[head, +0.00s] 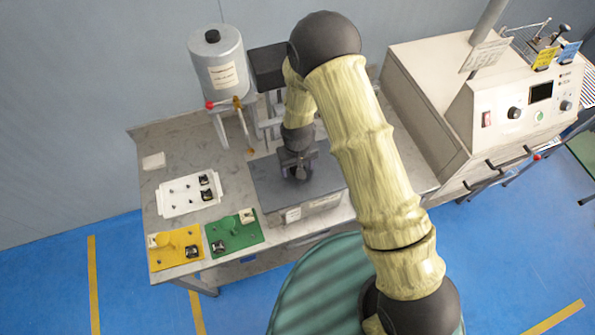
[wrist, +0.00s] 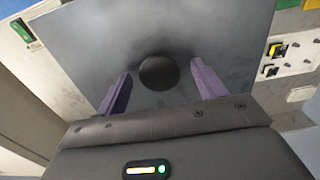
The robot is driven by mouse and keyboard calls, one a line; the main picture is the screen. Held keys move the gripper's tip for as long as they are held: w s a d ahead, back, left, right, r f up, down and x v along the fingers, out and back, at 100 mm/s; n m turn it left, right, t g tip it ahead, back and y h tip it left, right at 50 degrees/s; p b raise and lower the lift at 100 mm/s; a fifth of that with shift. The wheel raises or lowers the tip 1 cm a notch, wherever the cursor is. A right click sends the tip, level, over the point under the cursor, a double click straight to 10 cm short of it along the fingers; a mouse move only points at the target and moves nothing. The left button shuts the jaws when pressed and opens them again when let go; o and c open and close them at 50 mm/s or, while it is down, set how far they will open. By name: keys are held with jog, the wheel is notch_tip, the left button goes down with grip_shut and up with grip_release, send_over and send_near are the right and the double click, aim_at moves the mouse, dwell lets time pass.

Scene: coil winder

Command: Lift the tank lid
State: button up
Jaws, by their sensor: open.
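The tank lid (head: 268,190) is a flat dark grey plate on top of a low light box at the table's front edge. It fills most of the wrist view (wrist: 200,28). Its round black knob (wrist: 159,73) stands in the middle of the plate. My gripper (head: 299,174) is above the lid, pointing down. In the wrist view its two purple fingers are apart, one on each side of the knob, with gaps between. Whether the fingertips are level with the knob I cannot tell. In the head view my gripper hides the knob.
A grey cylindrical tank (head: 218,65) on a stand is behind the lid, left. A white tray (head: 189,195), a yellow board (head: 170,255) and a green board (head: 240,240) lie left. A beige control cabinet (head: 430,85) stands right. A dark box-headed device (head: 267,68) stands behind.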

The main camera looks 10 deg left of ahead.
dwell(0.4)
jog(key=c, duration=1.4)
jog(key=shift+r, duration=0.1)
notch_tip(320, 180, up, 18)
jog(key=b, duration=0.6)
